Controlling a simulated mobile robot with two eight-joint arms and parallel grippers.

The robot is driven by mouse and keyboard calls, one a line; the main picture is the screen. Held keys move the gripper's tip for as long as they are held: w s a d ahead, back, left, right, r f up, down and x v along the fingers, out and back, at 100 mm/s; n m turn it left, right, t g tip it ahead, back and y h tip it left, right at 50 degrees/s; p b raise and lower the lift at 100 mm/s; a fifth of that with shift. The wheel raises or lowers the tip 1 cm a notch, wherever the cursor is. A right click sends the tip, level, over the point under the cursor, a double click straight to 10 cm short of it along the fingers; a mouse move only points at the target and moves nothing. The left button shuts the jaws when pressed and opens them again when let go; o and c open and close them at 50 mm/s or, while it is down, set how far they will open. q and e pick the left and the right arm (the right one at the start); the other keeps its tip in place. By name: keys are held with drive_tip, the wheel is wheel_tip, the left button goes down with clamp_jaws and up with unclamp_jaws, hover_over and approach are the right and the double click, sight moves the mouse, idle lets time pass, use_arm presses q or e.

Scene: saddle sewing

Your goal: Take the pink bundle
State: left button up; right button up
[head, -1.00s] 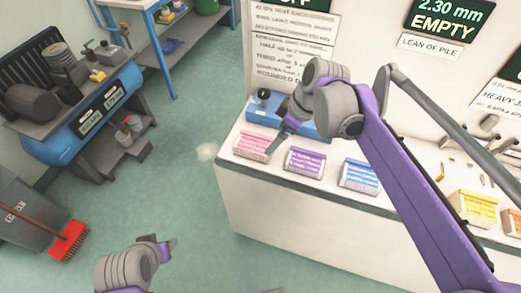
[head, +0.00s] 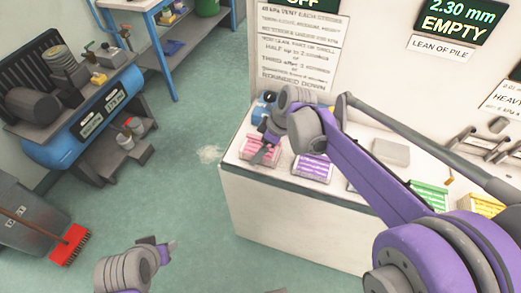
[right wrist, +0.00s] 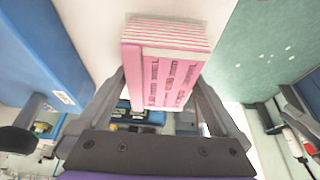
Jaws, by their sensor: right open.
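The pink bundle (head: 252,146) sits at the left end of the white counter. My right gripper (head: 262,154) is over it in the head view and hides part of it. In the right wrist view the pink bundle (right wrist: 165,72) shows its printed pink face and pale layered edges. There, the two fingers of my right gripper (right wrist: 158,95) are apart, one on each side of the bundle. I cannot tell whether they touch it. My left gripper (head: 170,247) is low over the floor at the lower left, away from the counter; its jaw state is unclear.
The purple bundle (head: 313,168) lies just right of the pink one. Green (head: 428,195) and yellow (head: 486,204) bundles are farther right along the counter (head: 290,205). A blue device (head: 262,108) stands behind the pink bundle. The floor left of the counter is open.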

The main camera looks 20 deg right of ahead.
drive_tip(key=shift+f, duration=0.25)
idle(0.4)
drive_tip(key=c, duration=1.3)
